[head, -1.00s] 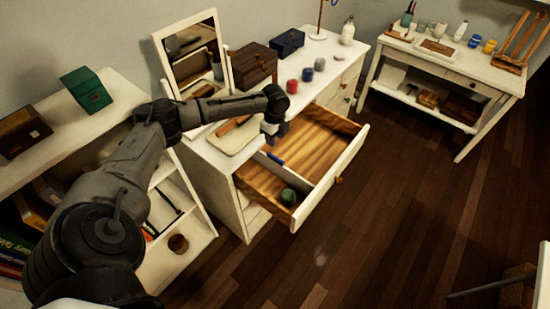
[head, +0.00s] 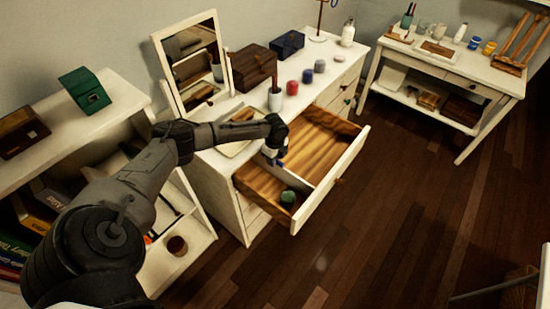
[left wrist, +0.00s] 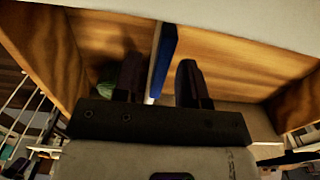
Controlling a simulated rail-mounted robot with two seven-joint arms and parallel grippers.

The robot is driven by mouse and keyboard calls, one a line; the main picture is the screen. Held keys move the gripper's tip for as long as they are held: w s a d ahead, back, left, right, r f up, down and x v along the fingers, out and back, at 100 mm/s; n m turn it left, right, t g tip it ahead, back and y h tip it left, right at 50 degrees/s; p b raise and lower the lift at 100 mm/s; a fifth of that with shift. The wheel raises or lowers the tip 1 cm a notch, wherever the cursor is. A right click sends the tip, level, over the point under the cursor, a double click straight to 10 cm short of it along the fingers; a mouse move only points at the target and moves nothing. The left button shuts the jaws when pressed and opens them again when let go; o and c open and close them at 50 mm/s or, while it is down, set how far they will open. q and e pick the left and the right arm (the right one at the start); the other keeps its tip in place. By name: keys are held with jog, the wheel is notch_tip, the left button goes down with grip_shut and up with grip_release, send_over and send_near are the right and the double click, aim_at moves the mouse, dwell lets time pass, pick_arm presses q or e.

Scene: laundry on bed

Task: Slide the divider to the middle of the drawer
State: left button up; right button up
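The drawer (head: 345,172) stands pulled out of the white dresser. A thin white divider (head: 301,181) with a blue part on it crosses the drawer, nearer its left end. My right gripper is not in view.
The dresser top (head: 335,57) holds a mirror (head: 192,55), a tray, boxes and several small jars along its front edge. A low shelf (head: 190,230) stands left of the drawer. The larger right compartment is empty where visible.

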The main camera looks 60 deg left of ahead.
pick_arm(q)
jog(key=shift+c, duration=0.2)
grip_shut()
dwell(0.3)
